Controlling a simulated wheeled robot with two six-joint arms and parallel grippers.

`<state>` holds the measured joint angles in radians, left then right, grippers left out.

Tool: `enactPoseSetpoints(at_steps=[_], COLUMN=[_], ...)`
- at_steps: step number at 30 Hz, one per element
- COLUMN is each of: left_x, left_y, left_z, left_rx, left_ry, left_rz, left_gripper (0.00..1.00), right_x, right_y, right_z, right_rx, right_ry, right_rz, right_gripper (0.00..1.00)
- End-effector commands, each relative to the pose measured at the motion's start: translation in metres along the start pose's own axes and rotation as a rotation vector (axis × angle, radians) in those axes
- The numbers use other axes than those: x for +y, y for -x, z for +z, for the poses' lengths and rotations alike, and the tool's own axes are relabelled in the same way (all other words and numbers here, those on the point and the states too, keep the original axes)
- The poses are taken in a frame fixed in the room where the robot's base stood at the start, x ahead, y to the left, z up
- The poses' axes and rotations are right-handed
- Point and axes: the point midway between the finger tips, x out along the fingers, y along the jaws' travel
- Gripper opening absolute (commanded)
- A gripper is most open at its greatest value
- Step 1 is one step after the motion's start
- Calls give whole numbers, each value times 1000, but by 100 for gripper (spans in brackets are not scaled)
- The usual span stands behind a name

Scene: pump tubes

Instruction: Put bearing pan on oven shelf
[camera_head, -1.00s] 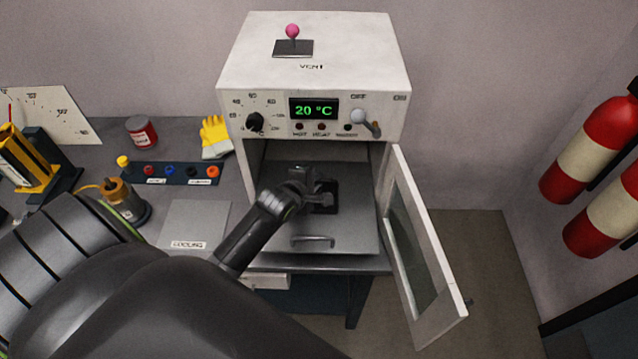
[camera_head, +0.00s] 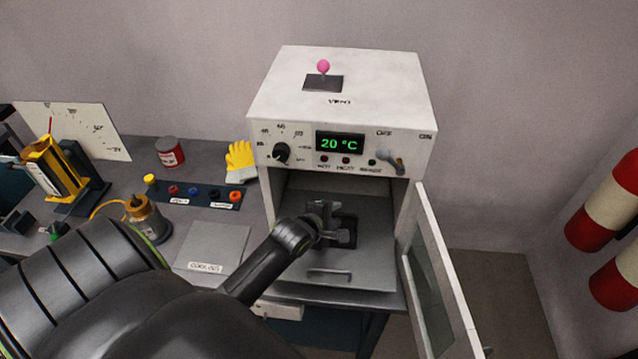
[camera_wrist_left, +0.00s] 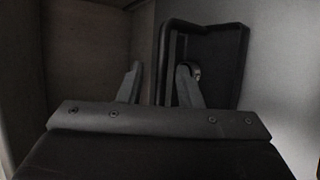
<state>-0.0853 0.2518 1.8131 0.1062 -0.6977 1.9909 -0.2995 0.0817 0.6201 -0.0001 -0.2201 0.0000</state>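The black bearing pan (camera_head: 349,222) rests on the grey oven shelf (camera_head: 372,262), inside the open oven (camera_head: 342,95). My left gripper (camera_head: 331,222) is at the pan and hides part of it. In the left wrist view the gripper (camera_wrist_left: 160,72) has its two fingers apart. One finger is outside the pan's left side, and the other overlaps the pan (camera_wrist_left: 234,50). A small rounded thing shows by that finger's tip; I cannot tell clearly what it is. My right gripper is not in view.
The oven door (camera_head: 440,280) stands open on the right. A flat cooling plate (camera_head: 212,247) lies left of the oven. A yellow glove (camera_head: 240,160), a red can (camera_head: 170,152) and a strip of coloured knobs (camera_head: 195,193) sit on the bench. Fire extinguishers (camera_head: 612,205) hang at right.

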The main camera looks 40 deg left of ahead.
Motion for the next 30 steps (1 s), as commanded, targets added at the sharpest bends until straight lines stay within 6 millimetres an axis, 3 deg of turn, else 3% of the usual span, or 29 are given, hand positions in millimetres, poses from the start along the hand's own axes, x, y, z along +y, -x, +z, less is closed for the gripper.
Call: enactPoseSetpoints(at_steps=[16, 22, 30], left_x=[0, 0, 0], left_y=[87, 100, 102], left_z=[0, 0, 0], left_rx=[0, 0, 0], left_ry=[-2, 0, 0], left_rz=[1, 0, 0], left_gripper=[32, 32, 32], right_x=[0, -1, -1], right_y=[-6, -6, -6], right_z=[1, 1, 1], right_rx=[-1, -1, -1], right_ry=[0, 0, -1], right_rz=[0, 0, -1], right_gripper=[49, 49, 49])
